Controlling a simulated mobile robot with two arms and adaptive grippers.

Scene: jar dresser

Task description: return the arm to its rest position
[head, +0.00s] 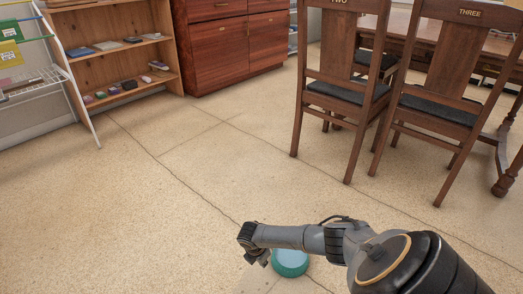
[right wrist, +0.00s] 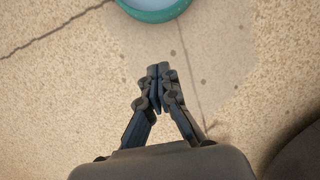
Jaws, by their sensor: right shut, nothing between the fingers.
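My right arm reaches in from the lower right in the head view. Its gripper (head: 256,252) hangs over the bare floor, and the head view shows only a small part of it. In the right wrist view the right gripper (right wrist: 159,72) has its two fingers together, with nothing between them. My left gripper is in neither view.
A round teal object (head: 290,263) is beside the right forearm; its rim also shows in the right wrist view (right wrist: 155,13). Wooden chairs (head: 345,60) stand at upper right, a wooden shelf (head: 120,60) and cabinet (head: 235,50) at the back. The middle floor is clear.

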